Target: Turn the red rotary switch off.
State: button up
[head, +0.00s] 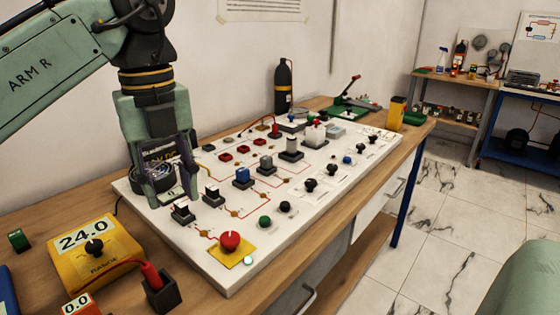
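A red rotary knob (230,240) sits on a yellow plate (232,255) at the near end of the white sloped panel (195,238). A small pale-green lamp (249,261) glows beside the plate. The knob's exact pointing direction is too small to read. My gripper (168,201) hangs over the panel's left end, up and left of the red knob and apart from it. Its fingers are spread, and I see nothing held between them. A dark round part shows between the fingers; I cannot tell whether it belongs to my gripper or the panel.
Switch blocks (212,196), green (265,221) and black knobs (285,207) crowd the panel near the red knob. A yellow meter (95,253) reading 24.0 and a red probe in a black holder (162,292) stand in front-left. A black bottle (283,86) stands behind.

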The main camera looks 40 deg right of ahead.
aim_at(229, 240)
jog(key=z, duration=1.25)
jog(key=u, duration=0.45)
jog(key=k+j+z, duration=0.15)
jog(key=i+j, duration=0.05)
jog(key=j, duration=0.05)
